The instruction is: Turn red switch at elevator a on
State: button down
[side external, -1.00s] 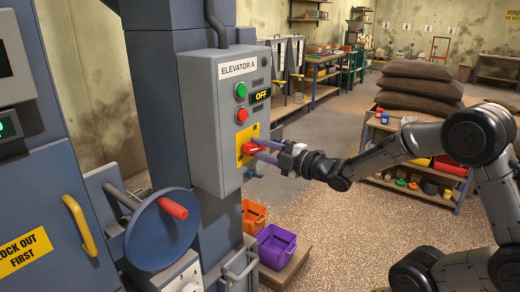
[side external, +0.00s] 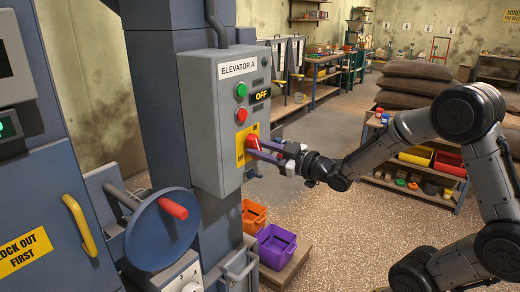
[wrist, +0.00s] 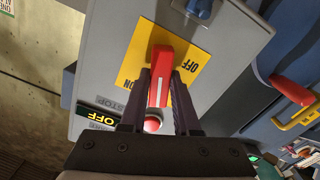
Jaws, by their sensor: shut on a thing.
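The red switch (side external: 252,142) sits on a yellow plate (side external: 241,156) low on the grey Elevator A box (side external: 207,110). In the wrist view the red handle (wrist: 160,60) with a white line lies between the two dark fingers, over the plate (wrist: 187,65) marked OFF and ON. My gripper (side external: 259,147) reaches in from the right and is shut on the red switch; it also shows in the wrist view (wrist: 166,82). The fingers partly hide the handle. The display (side external: 261,96) on the box reads OFF.
A green button (side external: 241,90) and a red button (side external: 242,115) sit above the switch. A blue wheel (side external: 160,238) with a red knob stands at lower left. Orange (side external: 254,214) and purple (side external: 275,243) bins are below the box.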

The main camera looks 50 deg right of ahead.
jog(key=shift+m, duration=2.2)
jog(key=c, duration=0.6)
grip_release()
jog(key=shift+c, duration=0.2)
jog(key=s, duration=1.4)
jog(key=shift+w+a, duration=0.1)
